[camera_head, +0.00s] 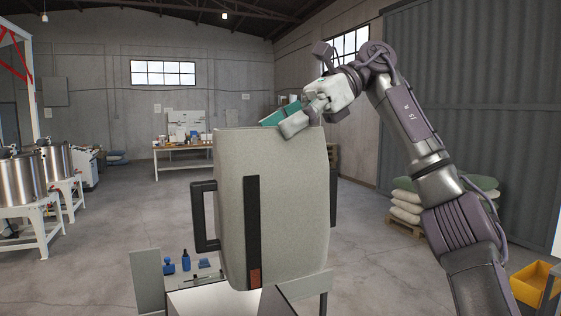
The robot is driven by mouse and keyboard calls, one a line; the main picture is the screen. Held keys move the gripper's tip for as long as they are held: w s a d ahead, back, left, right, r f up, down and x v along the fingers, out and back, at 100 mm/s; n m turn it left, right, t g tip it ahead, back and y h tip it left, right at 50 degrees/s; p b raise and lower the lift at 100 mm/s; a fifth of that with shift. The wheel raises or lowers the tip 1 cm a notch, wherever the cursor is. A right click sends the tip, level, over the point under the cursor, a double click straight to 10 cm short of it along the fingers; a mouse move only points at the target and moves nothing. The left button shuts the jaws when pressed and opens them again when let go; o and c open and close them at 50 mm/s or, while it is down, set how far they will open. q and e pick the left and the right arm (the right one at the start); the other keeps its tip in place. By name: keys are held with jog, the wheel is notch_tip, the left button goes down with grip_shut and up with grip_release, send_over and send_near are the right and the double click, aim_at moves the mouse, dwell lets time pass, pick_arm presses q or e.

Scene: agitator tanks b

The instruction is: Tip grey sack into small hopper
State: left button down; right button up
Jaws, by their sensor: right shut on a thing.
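The grey sack (285,215) stands upright and large in the middle of the head view. It has a dark vertical stripe with a reddish-brown lower end and a black handle (205,217) at its left side; part of a dark handle shows at its right. My right gripper (294,124) comes over from the right and is shut on the sack at its top edge. A teal piece shows beside the fingers. Grey panels and a pale top (215,301) show below the sack; I cannot tell whether they belong to the small hopper. My left gripper is not in view.
Steel tanks (18,183) on white stands are at the left. A workbench (190,148) stands at the back. Stacked sacks (408,206) on a pallet and a yellow bin (533,285) are at the right. Small blue items (186,262) lie low left of the sack. Floor between is clear.

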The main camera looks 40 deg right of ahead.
aim_at(281, 152)
jog(key=shift+w+f+b, duration=0.1)
jog(key=shift+f+b, duration=1.85)
jog(key=shift+f, duration=0.4)
jog(key=shift+r, duration=0.1)
